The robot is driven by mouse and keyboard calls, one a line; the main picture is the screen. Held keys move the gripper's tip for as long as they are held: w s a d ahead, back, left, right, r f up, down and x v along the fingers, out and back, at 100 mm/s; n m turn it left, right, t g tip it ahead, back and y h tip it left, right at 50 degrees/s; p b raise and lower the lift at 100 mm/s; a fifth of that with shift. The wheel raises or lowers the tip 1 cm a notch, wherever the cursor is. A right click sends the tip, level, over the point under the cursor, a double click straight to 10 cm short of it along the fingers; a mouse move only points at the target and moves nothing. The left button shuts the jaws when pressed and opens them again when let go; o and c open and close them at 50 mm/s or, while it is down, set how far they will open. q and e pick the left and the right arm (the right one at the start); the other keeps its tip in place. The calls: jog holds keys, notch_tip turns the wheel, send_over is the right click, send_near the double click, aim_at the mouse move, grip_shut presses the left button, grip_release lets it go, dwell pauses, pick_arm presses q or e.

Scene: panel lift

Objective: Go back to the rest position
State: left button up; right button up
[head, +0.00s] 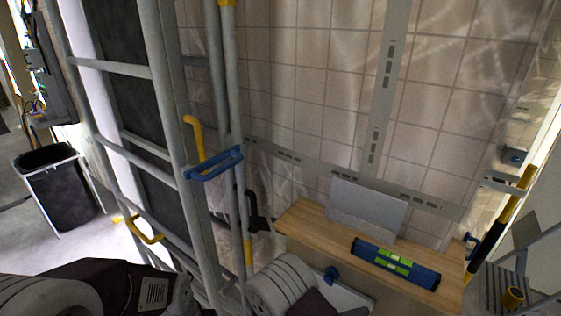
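A light grey panel (367,207) leans upright at the back of a wooden board (310,224), near the tiled wall. A blue spirit level (396,264) with green vials lies on the board in front of the panel. Parts of my own arms, dark and pale grey, show along the bottom edge, at the lower left and lower middle. Neither gripper can be made out, so their fingers and anything in them are out of sight.
A grey metal ladder frame (168,100) with a blue handle (213,164) and yellow parts stands at left. A black bin (62,187) is on the floor at far left. Slotted metal rails (385,85) cross the tiled wall (300,70). Yellow-black poles stand at right.

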jog(key=s+d+r+m+g+y, duration=0.1)
jog(key=s+d+m+g+y, duration=0.3)
jog(key=s+m+g, duration=0.85)
jog(key=w+a+r+m+t+y, duration=0.2)
jog(key=a+m+t+y, duration=0.1)
jog(key=m, duration=0.9)
jog(key=w+a+r+m+t+y, duration=0.2)
jog(key=m+t+y, duration=0.3)
jog(key=m, duration=0.8)
jog(key=shift+w+a+r+y, duration=0.2)
jog(key=shift+w+a+y, duration=0.2)
jog(key=shift+y, duration=0.7)
jog(key=shift+s+t, duration=0.1)
jog(key=shift+t, duration=0.15)
